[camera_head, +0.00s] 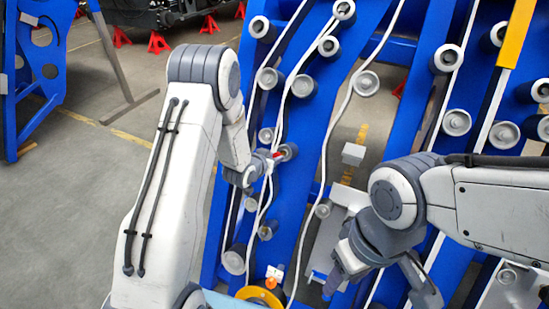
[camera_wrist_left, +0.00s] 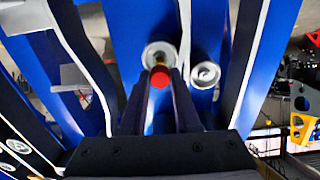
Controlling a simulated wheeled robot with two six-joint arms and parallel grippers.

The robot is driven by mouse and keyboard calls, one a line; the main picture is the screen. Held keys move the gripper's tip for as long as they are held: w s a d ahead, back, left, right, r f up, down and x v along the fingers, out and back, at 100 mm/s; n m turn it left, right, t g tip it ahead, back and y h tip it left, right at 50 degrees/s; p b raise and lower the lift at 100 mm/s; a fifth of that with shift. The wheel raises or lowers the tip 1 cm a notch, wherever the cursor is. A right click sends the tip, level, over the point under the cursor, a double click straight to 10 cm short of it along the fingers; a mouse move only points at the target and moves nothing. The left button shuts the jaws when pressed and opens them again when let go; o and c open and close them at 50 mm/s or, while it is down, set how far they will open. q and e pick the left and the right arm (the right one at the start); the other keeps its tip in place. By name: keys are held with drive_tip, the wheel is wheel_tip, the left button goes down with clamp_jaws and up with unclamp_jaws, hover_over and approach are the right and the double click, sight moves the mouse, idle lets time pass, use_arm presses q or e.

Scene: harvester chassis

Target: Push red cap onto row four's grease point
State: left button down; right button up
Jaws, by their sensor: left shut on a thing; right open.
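My left gripper (camera_head: 272,161) is shut on a small red cap (camera_head: 278,155) in front of the blue chassis frame (camera_head: 305,195). In the left wrist view the red cap (camera_wrist_left: 160,77) sits between the two dark fingertips, its round end facing the camera. A round grey roller end (camera_wrist_left: 160,54) is directly behind the cap; I cannot tell whether they touch. In the head view this roller end (camera_head: 289,151) is just right of the fingertips. The grease point itself is hidden or too small to tell. My right gripper (camera_head: 380,287) is open and empty at the lower right.
Another roller end (camera_wrist_left: 206,74) stands close to the right of the fingers. White hoses (camera_head: 326,150) run down the blue frame. A yellow-orange ring (camera_head: 262,297) with small orange and white pieces lies at the bottom. The floor (camera_head: 60,220) at left is clear.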

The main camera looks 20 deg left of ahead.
use_arm(q)
drive_tip(key=shift+w+f, duration=0.1)
drive_tip(key=shift+b+x, duration=0.5)
drive_tip(key=shift+x, duration=0.3)
drive_tip(key=shift+b, duration=0.35)
idle(1.1)
drive_tip(key=shift+b+x, duration=0.6)
drive_tip(key=shift+x, duration=0.55)
drive_tip(key=c, duration=0.6)
unclamp_jaws()
drive_tip(key=shift+o, duration=0.2)
drive_tip(key=b+v, duration=0.1)
drive_tip(key=v, duration=0.9)
drive_tip(key=shift+s, duration=0.2)
